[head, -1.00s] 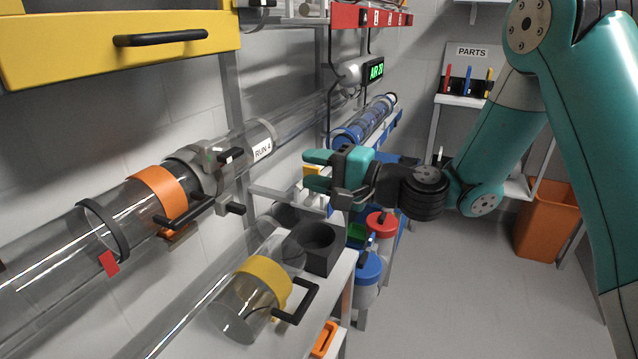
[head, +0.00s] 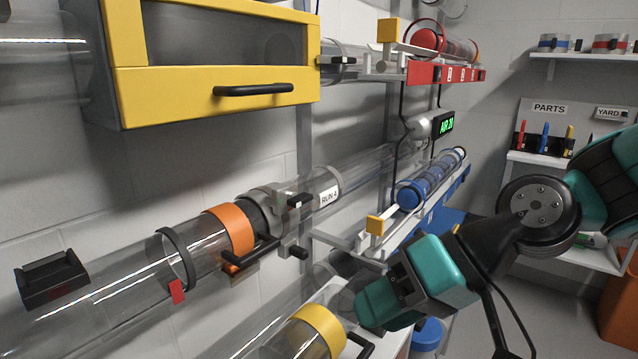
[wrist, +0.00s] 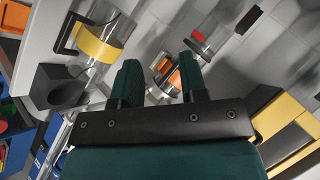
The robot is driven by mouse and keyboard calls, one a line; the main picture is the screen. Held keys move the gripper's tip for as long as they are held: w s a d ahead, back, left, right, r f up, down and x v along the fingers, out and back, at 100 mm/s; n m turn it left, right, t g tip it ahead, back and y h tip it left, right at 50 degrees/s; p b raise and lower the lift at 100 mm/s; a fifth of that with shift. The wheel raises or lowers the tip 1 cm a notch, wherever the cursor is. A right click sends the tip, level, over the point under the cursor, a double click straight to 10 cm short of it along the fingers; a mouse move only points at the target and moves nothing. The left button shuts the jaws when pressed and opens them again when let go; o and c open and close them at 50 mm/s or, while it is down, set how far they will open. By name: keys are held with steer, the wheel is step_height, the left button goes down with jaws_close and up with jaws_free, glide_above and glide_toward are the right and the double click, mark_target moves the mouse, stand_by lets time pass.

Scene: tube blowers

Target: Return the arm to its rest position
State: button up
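My arm reaches in from the right of the head view. My teal gripper (head: 372,308) hangs low in the middle of that view, in front of the tube run. In the wrist view my gripper (wrist: 158,82) shows two dark green fingers set apart, with nothing held between them. An orange-collared clear tube (wrist: 166,72) shows in the background past the gap. In the head view the fingers overlap each other, and part of the blue rack behind is hidden by the gripper.
A long clear tube (head: 115,300) with an orange collar (head: 232,233) runs along the left wall. A yellow-collared tube (head: 318,324) lies close to my gripper. A yellow-framed cabinet (head: 200,92) hangs above. A blue tube rack (head: 425,212) and PARTS board (head: 548,112) stand behind.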

steer(key=s+d+n+g+h, duration=0.1)
steer(key=s+d+n+h, duration=0.1)
steer(key=s+d+h, duration=0.45)
step_height(320, 180, up, 15)
steer(key=s+y+p, duration=0.1)
steer(key=s+p, duration=0.1)
steer(key=p, duration=1.3)
steer(key=shift+d, duration=0.4)
steer(key=shift+s, duration=0.1)
